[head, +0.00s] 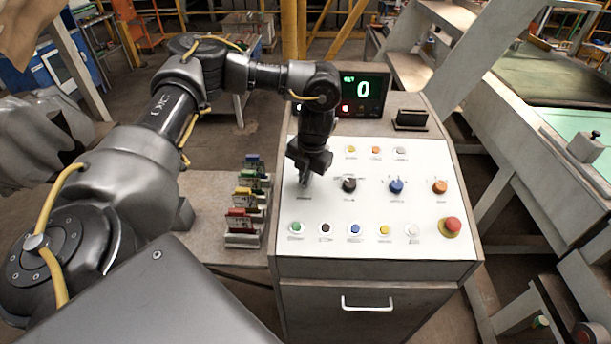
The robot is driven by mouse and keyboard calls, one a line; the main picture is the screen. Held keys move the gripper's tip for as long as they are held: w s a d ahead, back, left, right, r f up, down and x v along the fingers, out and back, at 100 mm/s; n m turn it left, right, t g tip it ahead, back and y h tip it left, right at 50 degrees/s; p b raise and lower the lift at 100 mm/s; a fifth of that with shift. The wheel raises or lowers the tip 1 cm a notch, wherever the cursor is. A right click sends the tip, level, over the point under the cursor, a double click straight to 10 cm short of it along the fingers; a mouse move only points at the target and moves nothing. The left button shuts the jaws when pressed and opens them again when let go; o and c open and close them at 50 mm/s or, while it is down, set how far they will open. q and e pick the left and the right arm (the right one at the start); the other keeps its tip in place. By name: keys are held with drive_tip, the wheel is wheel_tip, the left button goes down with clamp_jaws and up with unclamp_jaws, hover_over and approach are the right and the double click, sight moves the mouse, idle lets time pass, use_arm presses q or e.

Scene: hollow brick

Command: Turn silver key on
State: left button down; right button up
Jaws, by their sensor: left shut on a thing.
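The sloped white control panel (330,212) has a row of switches across its middle. My left gripper (305,178) points down at the leftmost place in that row and is shut on the silver key there. The key itself is mostly hidden by the fingers, so its angle cannot be told. To the right in the same row are a black switch (349,185), a blue switch (396,186) and an orange switch (440,187). My right gripper is not in view.
A display (362,90) behind the panel shows a green 0. A red mushroom button (450,227) sits at the panel's right edge. Small coloured buttons line its top and bottom. Racked coloured blocks (240,222) stand close on the left. A drawer handle (367,304) is below.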

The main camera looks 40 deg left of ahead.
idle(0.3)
use_arm(q)
drive_tip(key=c, duration=1.6)
unclamp_jaws()
wheel_tip(320, 180, up, 11)
drive_tip(key=d+b, duration=0.1)
drive_tip(key=b, duration=0.1)
drive_tip(key=shift+d, duration=0.3)
drive_tip(key=shift+w+f, duration=0.1)
drive_tip(key=shift+f, duration=0.05)
